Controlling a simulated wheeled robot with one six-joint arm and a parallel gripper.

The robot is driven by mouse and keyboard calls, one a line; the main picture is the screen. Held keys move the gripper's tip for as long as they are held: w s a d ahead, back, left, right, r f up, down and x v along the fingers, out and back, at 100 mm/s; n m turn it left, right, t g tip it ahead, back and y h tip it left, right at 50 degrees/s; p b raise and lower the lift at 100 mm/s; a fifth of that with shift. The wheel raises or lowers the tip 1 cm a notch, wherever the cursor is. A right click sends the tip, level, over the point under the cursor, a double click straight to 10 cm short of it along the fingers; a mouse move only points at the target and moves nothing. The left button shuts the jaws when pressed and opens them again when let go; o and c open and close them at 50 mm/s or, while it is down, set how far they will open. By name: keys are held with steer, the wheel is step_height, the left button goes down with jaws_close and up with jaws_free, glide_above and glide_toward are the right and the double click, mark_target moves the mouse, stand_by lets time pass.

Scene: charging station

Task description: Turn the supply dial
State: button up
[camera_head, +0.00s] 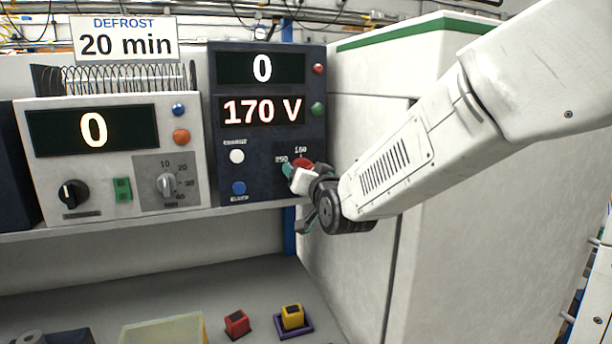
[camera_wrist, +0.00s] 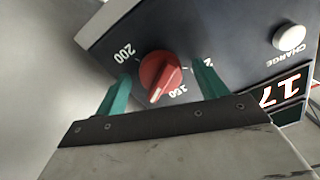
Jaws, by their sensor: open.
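The supply dial is a red knob (camera_wrist: 160,75) on a dark panel in the wrist view, with a pale mark on its lower end near a number that looks like 150. A 200 label sits at its upper left. My gripper (camera_wrist: 163,72) is open, with one green finger on each side of the dial, apparently apart from it. In the head view the red dial (camera_head: 303,163) is mostly hidden behind my gripper (camera_head: 290,172). The display above (camera_head: 262,111) reads 170 V.
The dark unit (camera_head: 264,182) also has a 0 display, white and blue buttons, and red and green lamps. A white unit (camera_head: 112,155) with knobs stands left, under a sign (camera_head: 124,40) reading DEFROST 20 min. A white cabinet wall (camera_head: 362,120) is close on the right.

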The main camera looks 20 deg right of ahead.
steer(key=s, duration=0.7)
steer(key=shift+s, duration=0.4)
